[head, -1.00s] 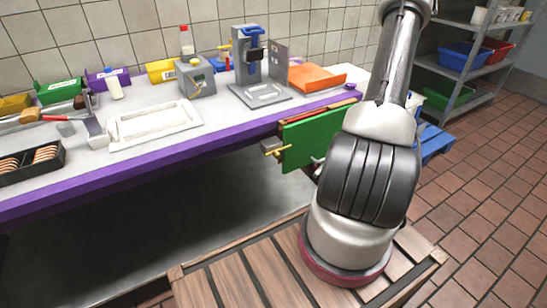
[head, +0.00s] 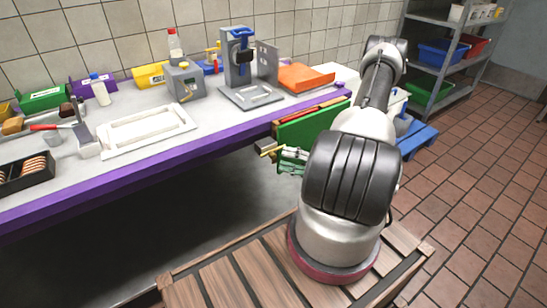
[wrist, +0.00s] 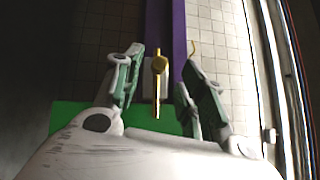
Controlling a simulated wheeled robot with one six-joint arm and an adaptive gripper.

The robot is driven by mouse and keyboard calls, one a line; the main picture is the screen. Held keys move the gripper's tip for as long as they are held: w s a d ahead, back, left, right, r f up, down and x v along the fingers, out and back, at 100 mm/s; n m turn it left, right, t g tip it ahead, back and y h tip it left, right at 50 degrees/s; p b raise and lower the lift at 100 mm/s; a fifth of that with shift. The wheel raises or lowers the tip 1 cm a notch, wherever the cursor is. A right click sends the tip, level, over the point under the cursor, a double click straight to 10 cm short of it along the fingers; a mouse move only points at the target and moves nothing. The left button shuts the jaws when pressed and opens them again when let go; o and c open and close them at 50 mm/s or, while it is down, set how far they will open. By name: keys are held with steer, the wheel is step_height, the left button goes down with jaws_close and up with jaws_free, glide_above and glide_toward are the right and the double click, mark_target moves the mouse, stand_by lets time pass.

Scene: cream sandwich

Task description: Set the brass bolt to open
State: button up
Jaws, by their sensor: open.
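The brass bolt (head: 270,151) sticks out by a small grey block at the left end of the green panel (head: 305,127), below the purple counter edge. In the wrist view the bolt (wrist: 157,82) has a round knob and a thin rod, and lies between my two fingers. My gripper (head: 289,160) is open, with green-grey fingers just right of the bolt in the head view. It also shows in the wrist view (wrist: 161,75), with one finger on each side of the bolt and visible gaps. The green panel (wrist: 72,115) is partly hidden by my gripper.
The counter's purple edge (head: 150,168) runs above and behind the bolt. A grey press stand (head: 240,68), an orange stack (head: 305,77) and a white tray (head: 147,127) are on top. A blue stool (head: 418,140) stands right.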

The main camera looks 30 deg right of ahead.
mark_target(275, 157)
steer(key=x, duration=0.5)
steer(key=shift+c, duration=0.5)
